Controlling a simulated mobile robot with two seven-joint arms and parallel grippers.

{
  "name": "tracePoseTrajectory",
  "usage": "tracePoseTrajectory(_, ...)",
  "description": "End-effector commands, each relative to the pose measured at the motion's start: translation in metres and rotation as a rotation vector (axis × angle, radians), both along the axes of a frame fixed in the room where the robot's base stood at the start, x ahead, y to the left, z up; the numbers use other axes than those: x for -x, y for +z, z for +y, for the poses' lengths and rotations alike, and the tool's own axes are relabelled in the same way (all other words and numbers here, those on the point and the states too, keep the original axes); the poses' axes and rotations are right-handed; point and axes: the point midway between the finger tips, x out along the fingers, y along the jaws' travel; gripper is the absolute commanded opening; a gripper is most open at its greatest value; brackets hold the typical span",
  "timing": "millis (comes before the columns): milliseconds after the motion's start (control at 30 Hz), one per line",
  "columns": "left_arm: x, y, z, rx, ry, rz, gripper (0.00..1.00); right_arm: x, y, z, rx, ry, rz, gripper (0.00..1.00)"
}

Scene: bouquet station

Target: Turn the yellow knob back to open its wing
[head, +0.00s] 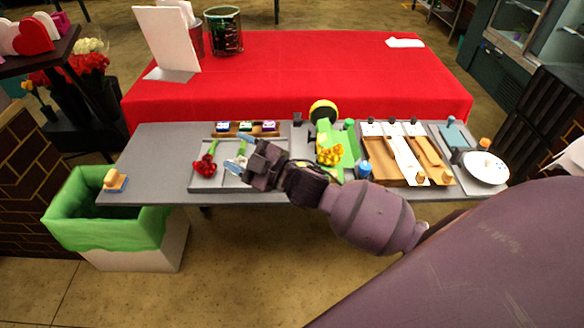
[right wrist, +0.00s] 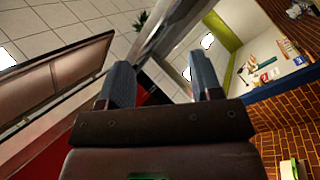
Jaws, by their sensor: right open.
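The round yellow knob (head: 323,108) with a dark rim is at the back of the green wrapping fixture (head: 347,160), near the middle of the grey table. Which green panel is its wing, and how far that wing is folded, I cannot tell. Yellow flowers (head: 330,153) lie on the green fixture. My right gripper (head: 240,153) is over the tray left of the fixture, apart from the knob. Its blue fingers are spread with nothing clearly between them; they also show empty in the right wrist view (right wrist: 164,80). My left gripper is not in view.
Red flowers (head: 204,166) lie in the grey tray (head: 205,185). A wooden rack (head: 382,150) and a white plate (head: 486,167) stand at the right. A green-lined bin (head: 70,225) is left of the table (head: 160,160). A red-covered table (head: 300,80) stands behind.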

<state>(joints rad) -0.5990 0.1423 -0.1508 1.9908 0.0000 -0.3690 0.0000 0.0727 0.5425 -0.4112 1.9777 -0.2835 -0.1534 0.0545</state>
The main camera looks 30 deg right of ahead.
Motion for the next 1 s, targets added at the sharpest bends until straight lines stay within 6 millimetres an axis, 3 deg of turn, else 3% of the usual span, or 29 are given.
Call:
tracePoseTrajectory(100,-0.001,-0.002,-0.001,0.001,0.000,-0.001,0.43,-0.014,0.041,0.023,0.129,0.128,-0.172,0.59)
tracePoseTrajectory(300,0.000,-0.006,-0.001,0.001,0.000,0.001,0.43,-0.016,0.090,0.058,0.374,0.363,-0.442,0.59)
tracePoseTrajectory(433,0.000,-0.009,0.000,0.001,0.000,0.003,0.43,-0.008,0.105,0.073,0.568,0.546,-0.595,0.59)
tracePoseTrajectory(567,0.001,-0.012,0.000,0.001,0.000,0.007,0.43,0.002,0.102,0.074,0.807,0.760,-0.704,0.59)
tracePoseTrajectory(667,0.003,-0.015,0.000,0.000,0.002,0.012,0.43,0.008,0.088,0.058,1.027,0.945,-0.729,0.59)
tracePoseTrajectory(767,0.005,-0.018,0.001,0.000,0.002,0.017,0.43,0.011,0.068,0.030,1.242,1.117,-0.686,0.59)
tracePoseTrajectory(1000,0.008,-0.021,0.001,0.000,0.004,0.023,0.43,0.014,0.030,-0.067,1.694,1.423,-0.349,0.59)
